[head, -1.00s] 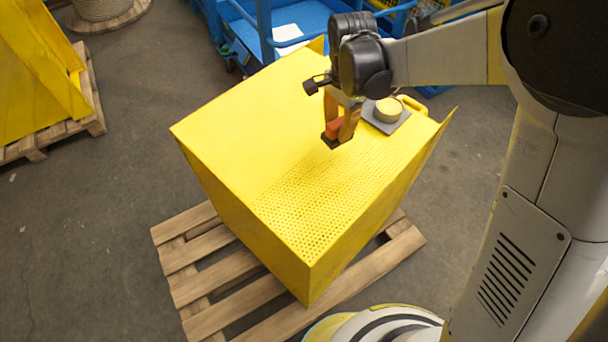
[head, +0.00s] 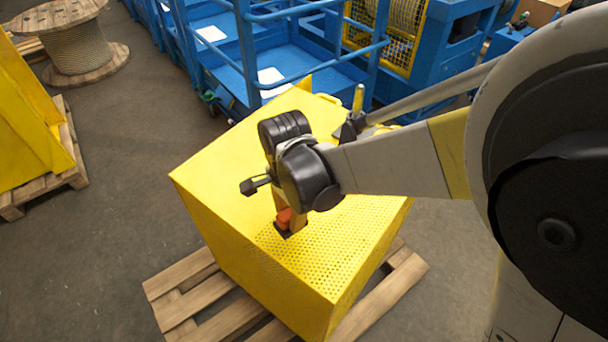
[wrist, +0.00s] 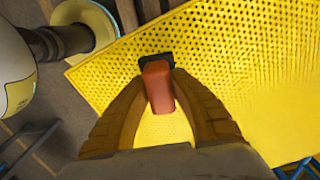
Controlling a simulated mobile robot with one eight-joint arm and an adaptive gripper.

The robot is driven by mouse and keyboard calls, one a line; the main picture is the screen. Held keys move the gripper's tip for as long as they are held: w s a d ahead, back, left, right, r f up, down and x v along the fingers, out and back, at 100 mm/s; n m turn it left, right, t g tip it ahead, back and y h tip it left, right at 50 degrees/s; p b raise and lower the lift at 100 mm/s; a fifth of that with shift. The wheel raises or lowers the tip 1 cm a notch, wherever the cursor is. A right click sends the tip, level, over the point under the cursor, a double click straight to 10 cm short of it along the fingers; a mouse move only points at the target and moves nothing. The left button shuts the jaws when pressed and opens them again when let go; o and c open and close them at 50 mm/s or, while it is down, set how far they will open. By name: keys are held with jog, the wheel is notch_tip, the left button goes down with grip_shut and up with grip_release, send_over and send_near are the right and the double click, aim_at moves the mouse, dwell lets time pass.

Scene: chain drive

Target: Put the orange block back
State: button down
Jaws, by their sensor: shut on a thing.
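The orange block (head: 285,216) is between the fingers of my gripper (head: 290,228), which is shut on it. In the wrist view the block (wrist: 158,86) sits between the two brown fingertips, with a dark piece at its far end. My gripper is over the perforated part of the yellow chain-drive guard (head: 230,185). I cannot tell whether the block touches the surface or hangs just above it. My wrist and arm hide part of the guard's top in the head view.
The guard stands on a wooden pallet (head: 190,290). Another yellow guard (head: 30,135) on a pallet is at the left. A cable reel (head: 75,45) stands at the back left, and blue machinery (head: 290,50) is behind. The perforated surface around the block looks clear.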

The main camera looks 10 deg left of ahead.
aim_at(289, 227)
jog(key=shift+a+f, duration=0.15)
jog(key=shift+f, duration=0.05)
jog(key=shift+s+f+b, duration=0.1)
jog(key=shift+f+b, duration=0.75)
jog(key=shift+f, duration=1)
jog(key=shift+f, duration=0.25)
jog(key=c, duration=1.2)
grip_release()
jog(key=shift+r, duration=0.1)
jog(key=shift+c, duration=0.2)
